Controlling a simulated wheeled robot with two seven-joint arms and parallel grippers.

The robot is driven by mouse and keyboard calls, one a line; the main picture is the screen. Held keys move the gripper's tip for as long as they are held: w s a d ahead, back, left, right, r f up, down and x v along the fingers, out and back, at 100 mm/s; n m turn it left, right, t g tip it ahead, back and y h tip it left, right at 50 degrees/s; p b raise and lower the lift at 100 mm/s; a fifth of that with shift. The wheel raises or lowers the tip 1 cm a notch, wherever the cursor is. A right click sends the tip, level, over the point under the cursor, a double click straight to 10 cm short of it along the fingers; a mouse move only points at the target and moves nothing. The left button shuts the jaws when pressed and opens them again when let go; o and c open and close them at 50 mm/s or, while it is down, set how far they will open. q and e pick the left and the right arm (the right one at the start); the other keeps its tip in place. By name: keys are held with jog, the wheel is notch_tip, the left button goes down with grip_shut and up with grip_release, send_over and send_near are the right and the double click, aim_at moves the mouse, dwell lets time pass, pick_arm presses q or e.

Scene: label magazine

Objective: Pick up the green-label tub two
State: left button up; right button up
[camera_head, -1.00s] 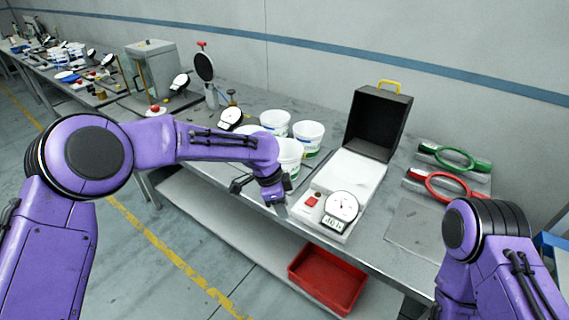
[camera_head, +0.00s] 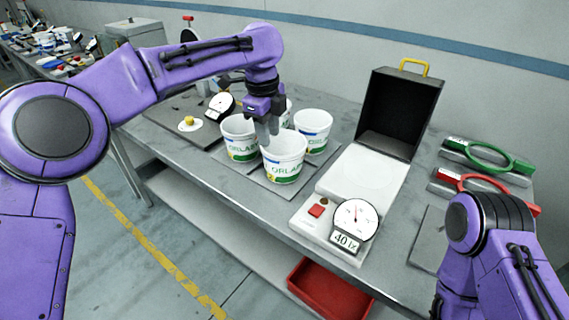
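Several white tubs with green and blue label bands stand close together on a grey plate on the bench. The front tub (camera_head: 284,168) is nearest me, a left tub (camera_head: 240,145) and a right tub (camera_head: 317,143) stand beside it, and one more is mostly hidden behind my gripper. I cannot tell which is tub two. My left gripper (camera_head: 268,134) points down at the back left rim of the front tub, its fingertips overlapping that rim. I cannot tell whether they touch it or how far they are apart. My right arm shows at lower right, its gripper out of view.
A scale with a dial (camera_head: 355,219) and an open black case (camera_head: 397,118) stand right of the tubs. Green (camera_head: 490,156) and red (camera_head: 480,187) ring tools lie further right. A round dial (camera_head: 220,106) stands behind the left tub. A red bin (camera_head: 327,292) sits below.

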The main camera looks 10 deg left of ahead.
pick_arm(q)
send_over(273, 166)
notch_tip(273, 166, down, 6)
notch_tip(273, 166, down, 5)
jog(key=shift+w+a+f+p, duration=0.1)
jog(key=shift+p, duration=0.65)
grip_shut()
